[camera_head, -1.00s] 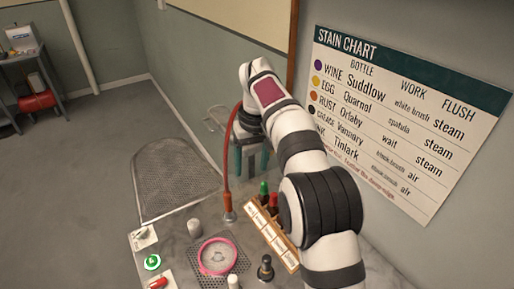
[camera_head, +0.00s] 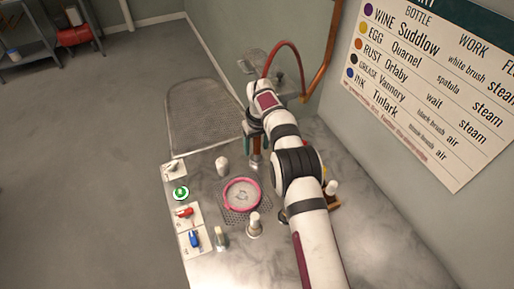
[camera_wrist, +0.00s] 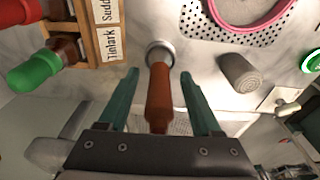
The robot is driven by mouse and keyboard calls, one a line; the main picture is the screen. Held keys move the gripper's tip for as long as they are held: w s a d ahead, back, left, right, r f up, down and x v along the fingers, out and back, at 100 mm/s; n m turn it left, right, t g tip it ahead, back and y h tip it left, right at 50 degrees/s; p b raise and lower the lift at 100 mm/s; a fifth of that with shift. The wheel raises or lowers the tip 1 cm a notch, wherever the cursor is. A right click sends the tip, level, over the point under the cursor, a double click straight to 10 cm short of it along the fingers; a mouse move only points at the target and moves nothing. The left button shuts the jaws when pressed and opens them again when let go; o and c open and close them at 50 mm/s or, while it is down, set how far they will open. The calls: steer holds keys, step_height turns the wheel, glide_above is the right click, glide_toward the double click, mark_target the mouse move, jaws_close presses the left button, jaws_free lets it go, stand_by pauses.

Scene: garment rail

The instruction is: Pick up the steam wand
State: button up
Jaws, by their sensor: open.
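The steam wand, seen as a brown-orange handle (camera_wrist: 159,98), stands in a round metal holder (camera_wrist: 152,47) in the wrist view. My gripper (camera_wrist: 158,74) is open, with one teal finger on each side of the handle and a visible gap on both sides. In the head view the gripper (camera_head: 255,150) is low over the bench beyond the pink ring, and the brown handle (camera_head: 257,160) shows only in part there. A red hose (camera_head: 284,43) arches up behind my wrist; where it joins the wand is hidden.
A wooden rack (camera_wrist: 84,30) with red- and green-capped bottles is close beside the holder. A pink ring (camera_head: 241,179) lies on a perforated plate; a grey knob (camera_head: 222,165) stands near it. Green, red and blue controls line the left edge. A stain chart hangs on the wall.

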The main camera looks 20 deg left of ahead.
steer(key=shift+f, duration=0.2)
jaws_close()
steer(key=shift+w+r, duration=0.1)
steer(key=shift+r, duration=0.05)
step_height(320, 180, up, 10)
steer(key=shift+f, duration=0.1)
stand_by(0.4)
